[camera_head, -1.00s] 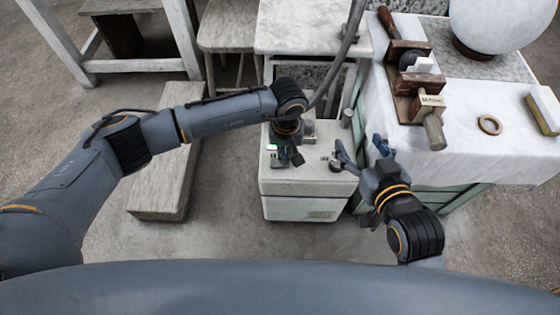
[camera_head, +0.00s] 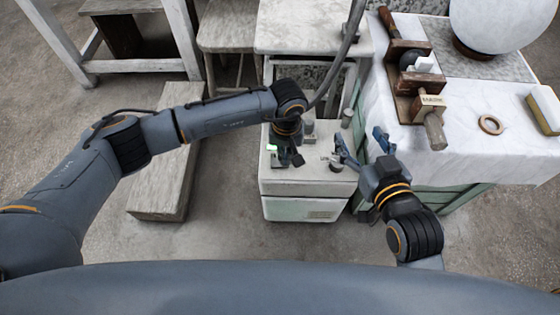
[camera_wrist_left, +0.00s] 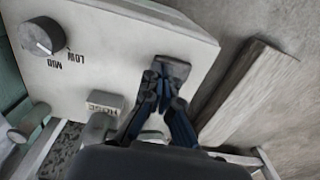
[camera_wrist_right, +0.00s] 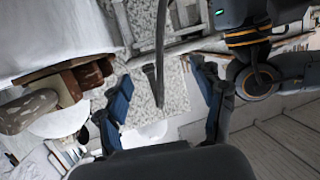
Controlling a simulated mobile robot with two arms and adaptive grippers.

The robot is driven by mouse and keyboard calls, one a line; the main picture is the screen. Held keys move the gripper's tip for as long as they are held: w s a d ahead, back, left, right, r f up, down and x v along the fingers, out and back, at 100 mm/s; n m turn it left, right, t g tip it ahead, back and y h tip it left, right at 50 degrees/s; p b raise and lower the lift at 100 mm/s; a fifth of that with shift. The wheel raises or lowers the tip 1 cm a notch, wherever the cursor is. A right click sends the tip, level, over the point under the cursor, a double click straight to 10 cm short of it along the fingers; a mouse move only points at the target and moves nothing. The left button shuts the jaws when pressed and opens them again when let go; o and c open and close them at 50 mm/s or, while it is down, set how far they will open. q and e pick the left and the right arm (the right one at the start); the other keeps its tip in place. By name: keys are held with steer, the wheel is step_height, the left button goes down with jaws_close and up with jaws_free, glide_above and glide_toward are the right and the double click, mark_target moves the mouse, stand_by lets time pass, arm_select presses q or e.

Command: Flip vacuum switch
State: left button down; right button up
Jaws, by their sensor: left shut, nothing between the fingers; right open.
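The vacuum unit is a pale box (camera_head: 310,183) low in the middle of the head view, and its top panel (camera_wrist_left: 120,45) fills the upper left wrist view. A dark switch plate (camera_wrist_left: 174,67) sits on that panel, near the edge. My left gripper (camera_wrist_left: 160,84) is shut and empty, with its fingertips at the plate and partly hiding it. Whether they touch it, I cannot tell. In the head view my left gripper (camera_head: 290,157) is over the box's left part. My right gripper (camera_head: 358,137) is open and empty beside the box's right side.
A grey hose (camera_head: 340,55) hangs down behind. A cloth-covered table (camera_head: 465,155) stands at right. A wooden plank (camera_head: 155,195) lies on the floor at left.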

arm_select(q)
steer(key=shift+f, duration=0.1)
arm_select(e)
steer(key=shift+w+a+r+t+y, duration=0.2)
steer(key=shift+r+t+y, duration=0.15)
steer(key=shift+r, duration=0.25)
arm_select(q)
steer(key=shift+r+p, duration=0.35)
steer(key=shift+r, duration=0.5)
steer(key=shift+r+p, duration=0.5)
steer(key=shift+r, duration=0.45)
steer(key=shift+r+p, duration=0.4)
steer(key=shift+r, duration=0.4)
steer(key=shift+r+p, duration=0.4)
steer(key=shift+r, duration=0.45)
arm_select(e)
steer(key=s+d+f+g+h, duration=0.3)
steer(key=s+d+f+g, duration=0.1)
steer(key=s+f+g, duration=0.5)
steer(key=shift+s+d+f+m, duration=0.3)
steer(key=shift+s+d+f, duration=0.1)
steer(key=shift+s+f, duration=0.8)
steer(key=shift+r, duration=0.1)
